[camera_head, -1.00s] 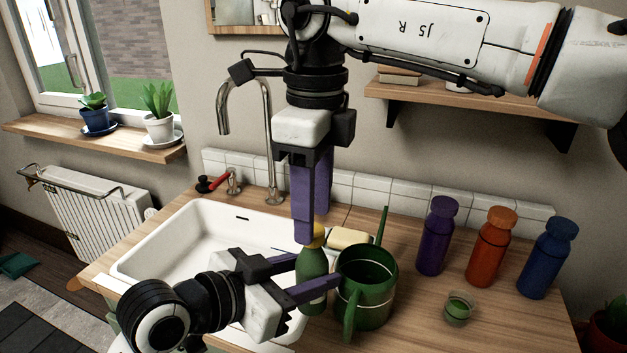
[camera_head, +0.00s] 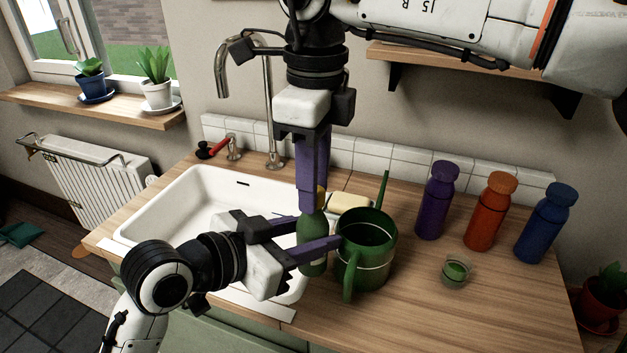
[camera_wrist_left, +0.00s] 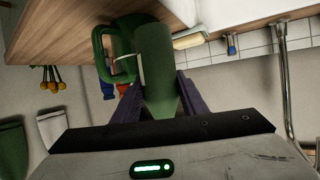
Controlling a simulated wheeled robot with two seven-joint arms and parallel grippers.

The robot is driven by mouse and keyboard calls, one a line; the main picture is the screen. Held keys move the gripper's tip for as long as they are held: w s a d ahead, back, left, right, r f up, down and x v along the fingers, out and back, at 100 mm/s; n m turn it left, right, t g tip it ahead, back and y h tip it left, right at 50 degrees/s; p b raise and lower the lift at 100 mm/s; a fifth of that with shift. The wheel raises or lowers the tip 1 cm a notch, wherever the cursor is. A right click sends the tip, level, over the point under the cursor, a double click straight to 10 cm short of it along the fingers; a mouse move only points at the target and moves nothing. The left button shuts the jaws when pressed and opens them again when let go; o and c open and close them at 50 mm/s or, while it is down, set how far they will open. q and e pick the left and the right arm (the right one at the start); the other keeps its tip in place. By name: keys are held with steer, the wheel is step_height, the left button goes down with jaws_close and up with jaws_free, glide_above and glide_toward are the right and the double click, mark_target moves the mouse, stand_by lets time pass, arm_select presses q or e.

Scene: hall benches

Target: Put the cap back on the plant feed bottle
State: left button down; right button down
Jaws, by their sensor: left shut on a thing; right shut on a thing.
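The green plant feed bottle (camera_head: 311,238) stands upright at the sink's right edge, beside the green watering can. My left gripper (camera_head: 318,230) reaches in from the left and is shut around the bottle's body. The bottle also fills the middle of the left wrist view (camera_wrist_left: 157,65), between the purple fingers. The fingers hide most of the cap and the bottle's mouth, so I cannot tell whether the cap is seated.
The green watering can (camera_head: 378,276) stands close right of the bottle. A yellow sponge-like block (camera_head: 350,201) lies behind it. A small glass cup (camera_head: 455,273) and purple (camera_head: 436,205), orange (camera_head: 489,215) and blue (camera_head: 545,228) bottles stand further right. The white sink (camera_head: 150,231) is left.

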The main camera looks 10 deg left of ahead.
steer(key=shift+m, duration=0.9)
steer(key=c, duration=1.4)
jaws_free()
steer(key=shift+r, duration=2.25)
